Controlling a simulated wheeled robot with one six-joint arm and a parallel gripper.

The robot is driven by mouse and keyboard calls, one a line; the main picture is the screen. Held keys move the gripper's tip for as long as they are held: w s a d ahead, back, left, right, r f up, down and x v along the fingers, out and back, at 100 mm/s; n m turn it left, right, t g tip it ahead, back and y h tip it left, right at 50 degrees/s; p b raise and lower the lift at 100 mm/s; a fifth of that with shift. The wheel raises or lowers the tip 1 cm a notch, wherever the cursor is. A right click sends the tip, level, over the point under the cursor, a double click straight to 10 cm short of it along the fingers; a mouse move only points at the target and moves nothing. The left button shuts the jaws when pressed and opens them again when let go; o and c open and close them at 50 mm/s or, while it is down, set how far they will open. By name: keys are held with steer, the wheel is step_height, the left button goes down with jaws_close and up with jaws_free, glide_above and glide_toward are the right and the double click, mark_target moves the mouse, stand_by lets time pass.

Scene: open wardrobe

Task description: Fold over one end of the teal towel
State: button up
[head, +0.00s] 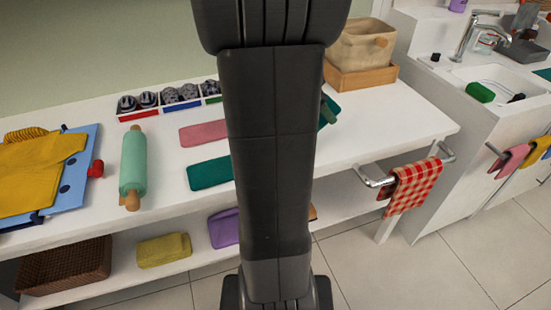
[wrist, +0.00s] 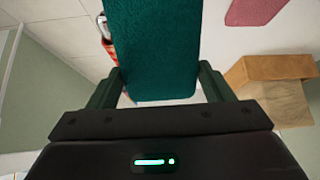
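The teal towel (head: 208,173) lies flat on the white table in the head view, its left end showing left of my arm. My arm hides its middle. A teal patch (head: 330,106) shows right of my arm; I cannot tell whether it is the same towel. In the wrist view the teal towel (wrist: 155,50) fills the middle, one end between the fingers of my gripper (wrist: 160,68). The dark green fingers stand wide apart beside its edges. Whether they touch it is unclear. In the head view my arm hides most of the gripper.
A pink towel (head: 204,132) lies behind the teal one. A green rolling pin (head: 133,166) and yellow cloth (head: 38,178) are left. A divided tray (head: 139,116) and wooden crate (head: 362,78) stand behind. A checkered towel (head: 410,187) hangs from the right-hand rail.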

steer(key=shift+s+a+h+b, duration=0.1)
steer(key=shift+a+h+b, duration=0.3)
steer(key=shift+b, duration=0.6)
steer(key=r+b, duration=0.1)
steer(key=a+t+h+b, duration=0.1)
steer(key=shift+s+a+r+b, duration=0.25)
steer(key=shift+s+r+b, duration=0.1)
steer(key=shift+s+a+r+h, duration=0.15)
steer(key=shift+r+h, duration=0.15)
steer(key=shift+r, duration=0.2)
steer(key=shift+s+a+h+b, duration=0.1)
steer(key=shift+a+h+b, duration=0.3)
steer(key=shift+b, duration=0.7)
steer(key=shift+s+a+r+t+h+b, duration=0.2)
steer(key=shift+a+b, duration=0.25)
steer(key=shift+b, duration=0.05)
steer(key=shift+s+a+r+t+h+b, duration=0.15)
steer(key=shift+a+r+t+h+b, duration=0.05)
steer(key=shift+a+b, duration=0.25)
steer(key=shift+s+a+r+h, duration=0.15)
steer(key=shift+a+r+h, duration=0.15)
steer(key=shift+r, duration=0.25)
